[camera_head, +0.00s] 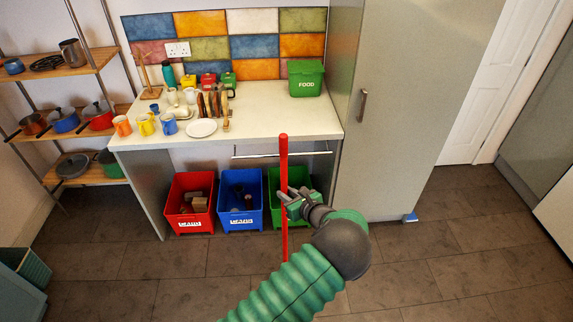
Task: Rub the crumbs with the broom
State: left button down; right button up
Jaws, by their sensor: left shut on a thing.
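A thin red pole, which looks like the broom's handle (284,163), stands nearly upright in the middle of the view. My left gripper (288,203) is shut around this pole partway along it. The pole's lower end goes behind my green ribbed left arm, so no broom head shows. I cannot make out any crumbs on the floor (430,270). My right gripper is not in view.
Red (190,203), blue (241,200) and green (285,185) bins stand under the counter (265,115), behind the pole. A tall cabinet (385,120) stands to the right, with a small blue object (410,217) at its base. Floor at right is clear.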

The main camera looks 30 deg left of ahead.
pick_arm(q)
jog(key=shift+a+r, duration=0.1)
jog(key=shift+r, duration=0.55)
jog(key=shift+w+d+r+p, duration=0.1)
jog(key=shift+d+r+p, duration=0.05)
jog(key=shift+r+p, duration=0.4)
jog(key=shift+d+r+p, duration=0.15)
jog(key=shift+r+p, duration=0.3)
jog(key=shift+r, duration=0.2)
jog(key=shift+w+a+f, duration=0.1)
jog(key=shift+a+f, duration=0.05)
jog(key=shift+a, duration=0.1)
jog(key=shift+d, duration=0.15)
